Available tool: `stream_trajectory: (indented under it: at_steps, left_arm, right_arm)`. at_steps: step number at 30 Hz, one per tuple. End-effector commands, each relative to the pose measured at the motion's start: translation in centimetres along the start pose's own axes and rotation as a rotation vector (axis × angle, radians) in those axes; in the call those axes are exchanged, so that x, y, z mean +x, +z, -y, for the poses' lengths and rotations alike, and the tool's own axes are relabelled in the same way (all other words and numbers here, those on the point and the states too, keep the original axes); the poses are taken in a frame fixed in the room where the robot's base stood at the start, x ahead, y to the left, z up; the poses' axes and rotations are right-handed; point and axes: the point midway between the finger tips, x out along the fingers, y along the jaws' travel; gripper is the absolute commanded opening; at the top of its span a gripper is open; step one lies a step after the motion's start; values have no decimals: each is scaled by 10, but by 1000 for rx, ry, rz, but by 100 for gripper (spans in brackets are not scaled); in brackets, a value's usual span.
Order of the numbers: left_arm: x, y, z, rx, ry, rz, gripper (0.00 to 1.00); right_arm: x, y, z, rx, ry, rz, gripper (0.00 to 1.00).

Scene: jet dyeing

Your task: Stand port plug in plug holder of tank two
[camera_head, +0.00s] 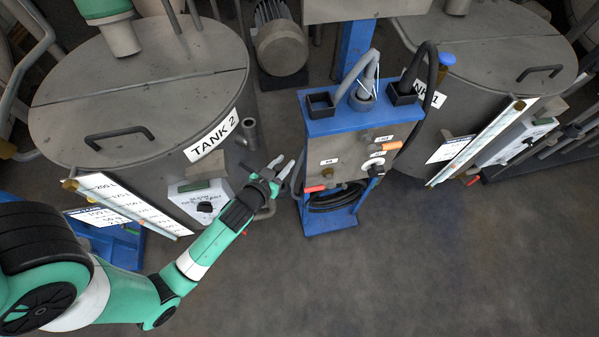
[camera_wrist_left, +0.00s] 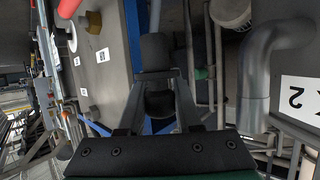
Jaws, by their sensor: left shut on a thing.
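My left gripper (camera_head: 279,167) is in the space between tank two (camera_head: 140,85) and the blue cart, near the cart's left side. In the left wrist view its fingers (camera_wrist_left: 160,85) are shut on a dark, roughly cylindrical piece (camera_wrist_left: 157,50), which seems to be the port plug. The plug cannot be made out in the head view. An upright open grey pipe (camera_head: 250,132) stands at tank two's right side; a bent grey pipe (camera_wrist_left: 262,70) shows beside the tank's label in the wrist view. I cannot tell which part is the plug holder. My right gripper is not in view.
The blue cart (camera_head: 330,222) carries hoses, a panel with coloured fittings and an empty-looking black square box (camera_head: 320,103). A white control box (camera_head: 203,200) is on tank two. Tank one (camera_head: 490,50) has a blue cap (camera_head: 446,60). Floor in front is clear.

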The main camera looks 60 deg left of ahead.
Motion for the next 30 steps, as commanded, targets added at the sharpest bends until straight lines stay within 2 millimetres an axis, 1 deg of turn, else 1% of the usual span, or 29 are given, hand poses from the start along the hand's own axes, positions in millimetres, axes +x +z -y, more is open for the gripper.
stream_trajectory:
  at_steps: [1,3,13,20,30]
  left_arm:
    - [1,0,5,-5,-13,-1,0]
    - [2,1,8,-8,-19,-1,0]
    - [1,0,7,-12,-14,-1,0]
    - [10,20,6,-12,-14,-1,0]
    - [28,64,5,-11,-13,-1,0]
  right_arm:
    - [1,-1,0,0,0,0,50]
    - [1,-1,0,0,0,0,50]
    - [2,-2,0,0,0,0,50]
    - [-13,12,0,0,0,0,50]
    - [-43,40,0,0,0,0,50]
